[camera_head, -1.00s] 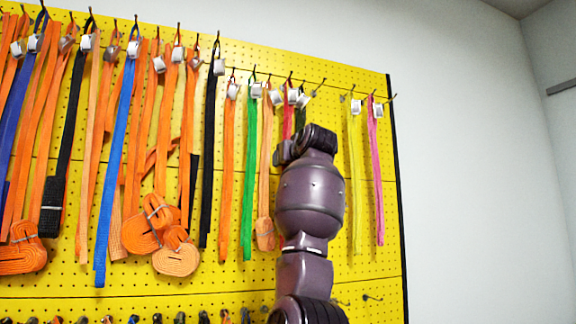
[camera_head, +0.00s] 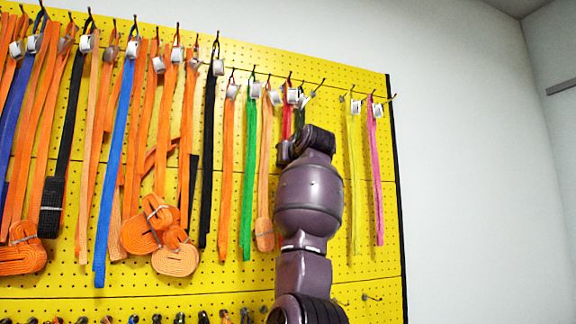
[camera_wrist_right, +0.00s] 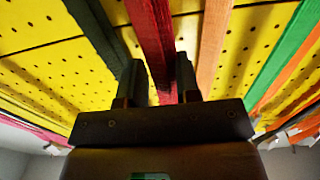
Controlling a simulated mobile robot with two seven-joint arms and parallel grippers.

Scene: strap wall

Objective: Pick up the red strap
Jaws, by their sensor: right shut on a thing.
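The red strap (camera_head: 287,121) hangs from a hook on the yellow pegboard, its white tag at the top. Its lower part is hidden behind my right arm in the head view. In the right wrist view the red strap (camera_wrist_right: 152,35) runs down between the two fingers of my right gripper (camera_wrist_right: 158,75), which is shut on it. My left gripper is in neither view.
A dark green strap (camera_wrist_right: 97,32) and an orange strap (camera_wrist_right: 212,45) hang close on either side of the red one. A green strap (camera_head: 250,170), a yellow strap (camera_head: 355,180) and a pink strap (camera_head: 376,180) hang nearby. Many more straps fill the board's left.

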